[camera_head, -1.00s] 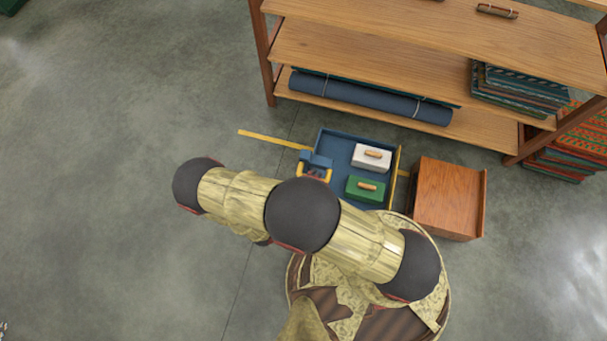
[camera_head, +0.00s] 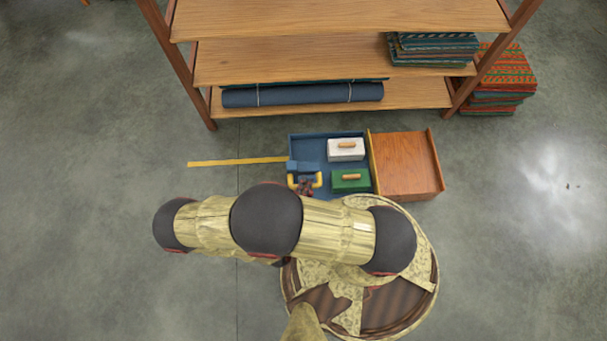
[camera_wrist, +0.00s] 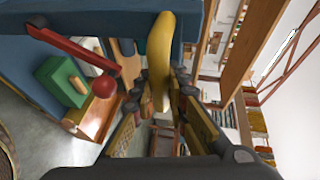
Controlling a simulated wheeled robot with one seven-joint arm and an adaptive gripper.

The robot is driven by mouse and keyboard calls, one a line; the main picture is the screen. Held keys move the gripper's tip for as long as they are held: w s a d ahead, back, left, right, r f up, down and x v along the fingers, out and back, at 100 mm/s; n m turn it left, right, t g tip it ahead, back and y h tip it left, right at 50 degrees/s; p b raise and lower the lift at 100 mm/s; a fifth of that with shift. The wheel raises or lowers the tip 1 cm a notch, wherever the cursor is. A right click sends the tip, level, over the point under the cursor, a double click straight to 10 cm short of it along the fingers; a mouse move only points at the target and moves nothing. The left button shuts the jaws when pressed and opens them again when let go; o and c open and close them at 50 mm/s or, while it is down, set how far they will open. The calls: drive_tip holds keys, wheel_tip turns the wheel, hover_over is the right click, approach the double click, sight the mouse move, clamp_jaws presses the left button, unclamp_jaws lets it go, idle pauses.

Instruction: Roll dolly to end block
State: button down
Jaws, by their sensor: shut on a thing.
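The dolly (camera_head: 310,147) is a low blue tray on the floor. A white box (camera_head: 346,149) and a green box (camera_head: 350,181), each with a light handle, sit in its right half. Its right side, edged in yellow, appears to meet the wooden block (camera_head: 405,163), with no floor visible between them. A yellow handle (camera_head: 318,181) stands at the dolly's left end. My gripper (camera_wrist: 160,95) is shut on this yellow handle (camera_wrist: 160,50), which runs between the fingers in the wrist view. My arm hides part of the gripper in the head view.
A yellow strip (camera_head: 235,162) lies on the floor left of the dolly. A wooden shelf (camera_head: 310,65) behind holds a blue roll (camera_head: 300,94) and folded textiles (camera_head: 432,48). More textiles (camera_head: 500,80) are stacked at right.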

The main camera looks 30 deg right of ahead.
drive_tip(key=shift+f, duration=0.1)
drive_tip(key=c, duration=1.8)
unclamp_jaws()
drive_tip(key=shift+c, duration=0.2)
drive_tip(key=shift+o, duration=0.6)
drive_tip(key=shift+a, duration=0.1)
drive_tip(key=v, duration=0.7)
drive_tip(key=shift+s, duration=0.2)
drive_tip(key=shift+a, duration=0.1)
